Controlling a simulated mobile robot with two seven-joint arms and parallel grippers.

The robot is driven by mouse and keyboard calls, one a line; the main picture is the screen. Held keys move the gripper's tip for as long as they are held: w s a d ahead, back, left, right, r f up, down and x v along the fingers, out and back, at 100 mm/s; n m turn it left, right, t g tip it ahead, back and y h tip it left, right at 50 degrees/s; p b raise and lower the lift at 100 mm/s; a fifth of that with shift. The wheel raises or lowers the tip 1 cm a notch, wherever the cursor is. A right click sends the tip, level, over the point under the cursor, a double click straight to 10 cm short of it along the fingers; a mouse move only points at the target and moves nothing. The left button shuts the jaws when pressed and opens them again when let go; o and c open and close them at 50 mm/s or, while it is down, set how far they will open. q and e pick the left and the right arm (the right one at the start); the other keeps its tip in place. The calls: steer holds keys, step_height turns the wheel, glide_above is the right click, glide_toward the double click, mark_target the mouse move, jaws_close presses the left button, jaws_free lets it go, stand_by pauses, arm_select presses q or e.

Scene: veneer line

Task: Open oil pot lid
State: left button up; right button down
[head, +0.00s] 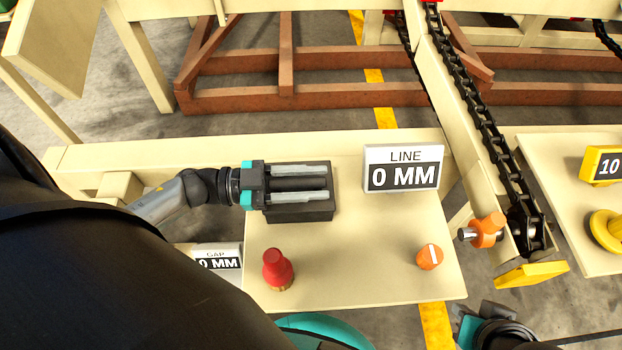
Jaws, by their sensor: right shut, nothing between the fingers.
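No part is labelled as an oil pot. A red domed piece on a brass-coloured base (278,270) stands upright at the front left of the cream panel (350,285) and may be the oil pot; its lid looks closed. My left gripper (328,184) is above and behind it, over a dark box (305,212) on the panel. Its two pale fingers are apart, with dark surface showing between them; I cannot tell whether they touch the box. My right gripper (487,315) is at the bottom edge, partly cut off, below the panel's right corner.
A LINE 0 MM display (404,168) stands at the panel's back right, and an orange knob (429,257) at its right. A chain (480,115) and an orange fitting with a silver end (486,230) lie right. The panel's middle is clear.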

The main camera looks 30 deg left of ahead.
arm_select(q)
jaws_close()
stand_by(1.1)
